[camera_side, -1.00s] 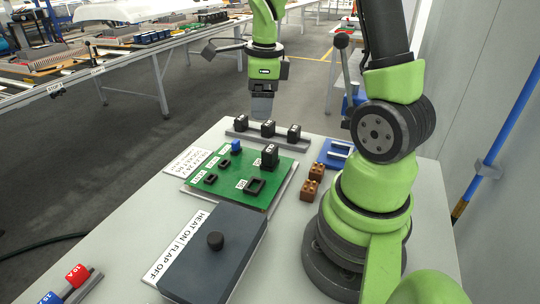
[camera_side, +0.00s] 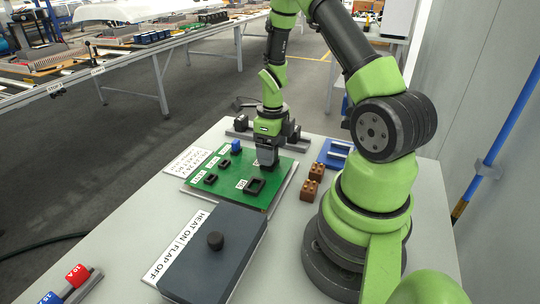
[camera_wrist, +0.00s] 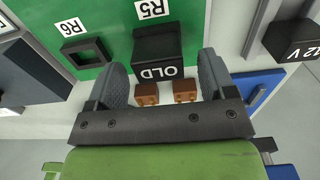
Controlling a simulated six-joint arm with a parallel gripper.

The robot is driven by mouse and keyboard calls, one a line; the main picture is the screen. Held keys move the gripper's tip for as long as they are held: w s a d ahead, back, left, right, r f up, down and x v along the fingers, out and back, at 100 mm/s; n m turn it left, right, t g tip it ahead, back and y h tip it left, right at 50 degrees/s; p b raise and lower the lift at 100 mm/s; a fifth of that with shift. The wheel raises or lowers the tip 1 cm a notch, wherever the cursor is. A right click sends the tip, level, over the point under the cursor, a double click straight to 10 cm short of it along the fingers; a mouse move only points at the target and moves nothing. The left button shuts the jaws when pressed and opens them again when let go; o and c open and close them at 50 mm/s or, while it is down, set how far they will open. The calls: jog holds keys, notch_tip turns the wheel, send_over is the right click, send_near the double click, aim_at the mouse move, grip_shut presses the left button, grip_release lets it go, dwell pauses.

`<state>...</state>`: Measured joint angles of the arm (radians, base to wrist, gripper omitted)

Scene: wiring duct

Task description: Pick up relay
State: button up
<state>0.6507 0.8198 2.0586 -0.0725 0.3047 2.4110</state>
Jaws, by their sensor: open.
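The relay (camera_wrist: 158,50), a black block marked "OLD", stands on the green board (camera_wrist: 100,15) beside the R5 label. My gripper (camera_wrist: 164,62) is open, with one grey finger on each side of the relay in the wrist view. I cannot tell whether the fingers touch it. In the side view my gripper (camera_side: 267,158) points down over the far right part of the board and hides most of the relay. A black frame-like socket (camera_wrist: 88,52), empty in the middle, is by the R6 label.
Black blocks stand on a grey rail behind the board; one (camera_wrist: 295,40) shows "V" in the wrist view. Two brown blocks (camera_side: 314,180) and a blue fixture (camera_side: 337,155) lie right of the board. A dark box with a knob (camera_side: 215,240) is in front.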

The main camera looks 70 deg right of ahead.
jog(key=shift+f, duration=0.5)
jog(key=c, duration=0.9)
jog(key=shift+r, duration=0.15)
jog(key=shift+c, duration=0.2)
notch_tip(320, 180, up, 10)
jog(key=shift+f, duration=0.1)
jog(key=shift+r, duration=1.95)
